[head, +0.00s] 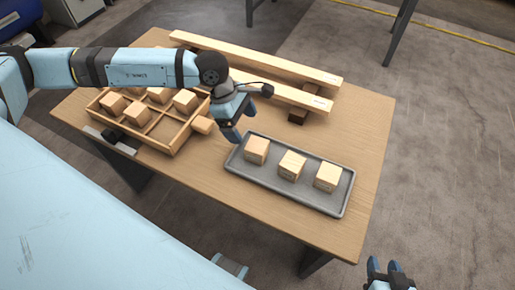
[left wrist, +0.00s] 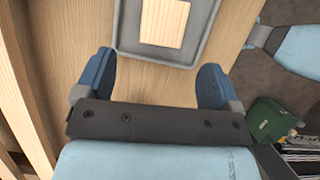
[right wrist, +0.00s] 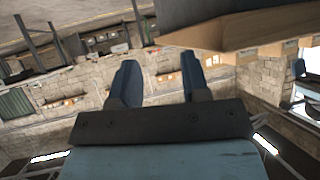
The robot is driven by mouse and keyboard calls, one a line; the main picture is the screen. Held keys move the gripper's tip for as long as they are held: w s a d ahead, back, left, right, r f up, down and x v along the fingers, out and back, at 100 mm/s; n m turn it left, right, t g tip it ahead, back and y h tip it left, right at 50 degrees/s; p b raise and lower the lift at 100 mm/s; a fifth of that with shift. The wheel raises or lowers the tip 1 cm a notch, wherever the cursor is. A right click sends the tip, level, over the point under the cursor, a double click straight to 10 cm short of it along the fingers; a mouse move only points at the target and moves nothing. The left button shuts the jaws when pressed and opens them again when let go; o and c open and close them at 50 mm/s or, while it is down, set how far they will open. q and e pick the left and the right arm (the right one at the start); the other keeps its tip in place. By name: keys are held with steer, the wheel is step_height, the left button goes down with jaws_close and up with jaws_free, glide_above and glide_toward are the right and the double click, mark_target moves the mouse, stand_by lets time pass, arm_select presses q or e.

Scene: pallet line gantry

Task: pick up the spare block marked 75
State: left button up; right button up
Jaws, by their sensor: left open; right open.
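Three pale wooden blocks stand in a grey tray (head: 240,166) on the table: a left one (head: 257,150), a middle one (head: 292,165) and a right one (head: 328,177). I cannot read any number on them, so I cannot tell which is marked 75. My left gripper (head: 249,113) is open and empty, above the table just behind the tray's left end. In the left wrist view, one block (left wrist: 164,22) shows in the tray beyond the open fingers (left wrist: 151,82). My right gripper (head: 386,268) is open and empty, off the table's front right; its fingers (right wrist: 159,75) enclose nothing.
A wooden crate with compartments (head: 160,142) holds several blocks at the table's left. A small wooden piece (head: 202,125) is at its right side. Two long beams (head: 262,58) lie along the back, with dark supports (head: 298,117). The table's right end (head: 372,125) is clear.

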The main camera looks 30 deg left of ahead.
mark_target(255, 144)
arm_select(q)
steer(key=x, duration=0.4)
steer(key=shift+d+f, duration=0.1)
steer(key=shift+f, duration=0.05)
steer(key=x, duration=0.2)
steer(key=b+x, duration=0.1)
steer(key=x, duration=0.2)
steer(key=shift+s+d, duration=0.1)
steer(key=shift+d, duration=0.25)
steer(key=c, duration=1)
